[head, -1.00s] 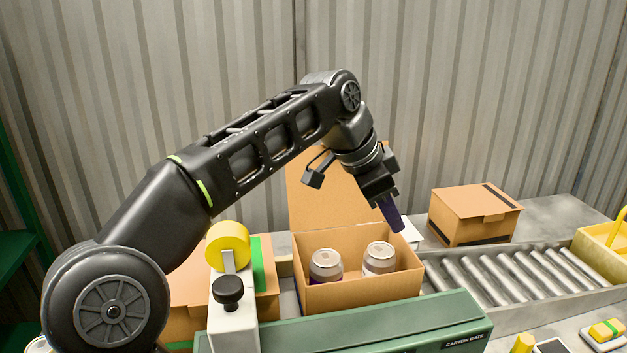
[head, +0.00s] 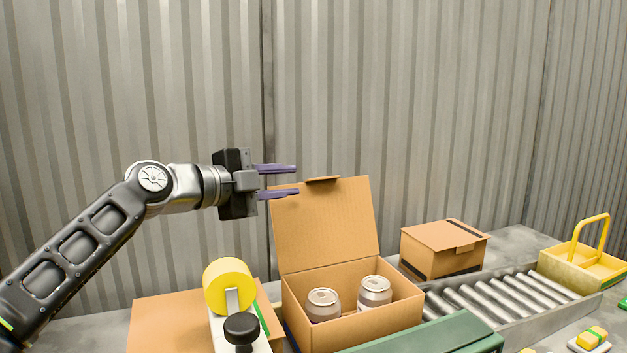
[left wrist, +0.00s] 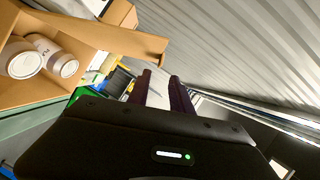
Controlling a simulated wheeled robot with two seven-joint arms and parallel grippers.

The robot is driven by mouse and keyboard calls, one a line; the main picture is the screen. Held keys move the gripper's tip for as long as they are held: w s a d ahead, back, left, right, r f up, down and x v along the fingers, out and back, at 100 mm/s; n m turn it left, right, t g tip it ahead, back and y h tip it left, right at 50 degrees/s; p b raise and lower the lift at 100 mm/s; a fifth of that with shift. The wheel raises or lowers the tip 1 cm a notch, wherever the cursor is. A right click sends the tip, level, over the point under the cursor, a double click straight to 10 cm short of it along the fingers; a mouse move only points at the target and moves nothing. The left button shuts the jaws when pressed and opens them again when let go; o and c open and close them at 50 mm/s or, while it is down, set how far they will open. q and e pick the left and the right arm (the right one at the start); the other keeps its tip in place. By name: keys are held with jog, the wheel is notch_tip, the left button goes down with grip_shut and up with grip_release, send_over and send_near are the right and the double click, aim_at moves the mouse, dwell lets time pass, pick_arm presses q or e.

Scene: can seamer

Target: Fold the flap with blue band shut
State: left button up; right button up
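An open carton (head: 390,308) stands with its large lid flap (head: 325,225) raised at the back, a small tab on its top edge. Two cans (head: 323,305) (head: 374,291) stand inside. A dark blue strip shows low on the carton's left side; I cannot tell which flap carries it. My left gripper (head: 297,180) is open and empty, fingers pointing right, at the lid's upper left edge in the picture; I cannot tell whether it touches. The left wrist view shows its two parted fingers (left wrist: 163,88), with the carton and cans at left. My right gripper is not in view.
A yellow roll (head: 229,286) on a stand with a black knob (head: 241,328) is left of the carton. A green gate bar (head: 440,335) runs in front. A closed carton (head: 444,247), rollers (head: 490,303) and a yellow basket (head: 583,262) stand right.

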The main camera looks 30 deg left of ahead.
aim_at(317, 179)
pick_arm(q)
jog(key=p+x, duration=0.1)
jog(key=x, duration=0.5)
jog(key=shift+w+d+p, duration=0.15)
jog(key=shift+p, duration=0.25)
jog(key=shift+w+d+f, duration=0.1)
jog(key=shift+w+f, duration=0.05)
jog(key=shift+w, duration=0.5)
grip_shut()
dwell(0.6)
